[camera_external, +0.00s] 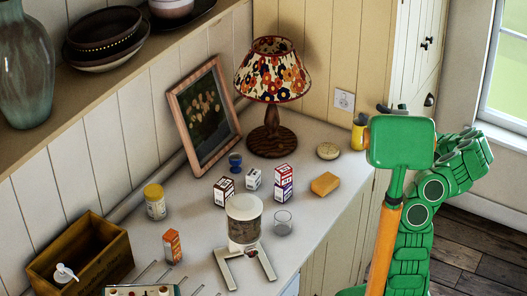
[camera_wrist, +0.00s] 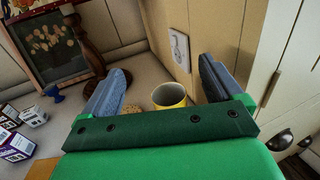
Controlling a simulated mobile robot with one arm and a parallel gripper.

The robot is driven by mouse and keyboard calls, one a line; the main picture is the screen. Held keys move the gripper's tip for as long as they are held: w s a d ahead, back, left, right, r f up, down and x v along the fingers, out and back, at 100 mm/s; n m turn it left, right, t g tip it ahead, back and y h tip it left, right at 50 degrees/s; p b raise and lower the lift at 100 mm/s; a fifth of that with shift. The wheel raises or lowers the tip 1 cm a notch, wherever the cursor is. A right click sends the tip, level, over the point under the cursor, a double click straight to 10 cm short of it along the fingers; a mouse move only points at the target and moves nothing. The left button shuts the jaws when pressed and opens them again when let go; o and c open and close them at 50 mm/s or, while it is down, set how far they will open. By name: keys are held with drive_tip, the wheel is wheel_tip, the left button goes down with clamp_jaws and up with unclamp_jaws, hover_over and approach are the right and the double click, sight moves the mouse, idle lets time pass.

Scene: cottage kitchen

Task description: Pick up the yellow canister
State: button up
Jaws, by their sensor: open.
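The yellow canister (camera_wrist: 170,96) is in the wrist view, between the two blue-grey fingers of my gripper (camera_wrist: 163,68). Its open rim and pale inside show; its lower part is hidden behind the green gripper body. My gripper is open, with a gap between the canister and each finger. In the external view the canister (camera_external: 358,133) stands upright at the counter's right end, near the wall socket. My green wrist partly covers it there and hides most of the fingers.
A round tan item (camera_external: 328,151) lies left of the canister. The lamp (camera_external: 272,130), a yellow sponge-like block (camera_external: 325,184), small boxes (camera_external: 284,184) and a glass (camera_external: 282,223) stand further left. The wall with its socket (camera_wrist: 179,50) is close behind the canister.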

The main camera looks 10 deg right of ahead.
approach(356, 130)
drive_tip(key=w+f, duration=0.1)
drive_tip(key=w, duration=0.2)
drive_tip(key=w+f, duration=0.1)
drive_tip(key=w, duration=0.1)
drive_tip(key=shift+w+d+f, duration=0.2)
drive_tip(key=shift+d+f, duration=0.1)
drive_tip(key=shift+x, duration=3.9)
drive_tip(key=shift+f, duration=0.15)
drive_tip(key=c, duration=1.2)
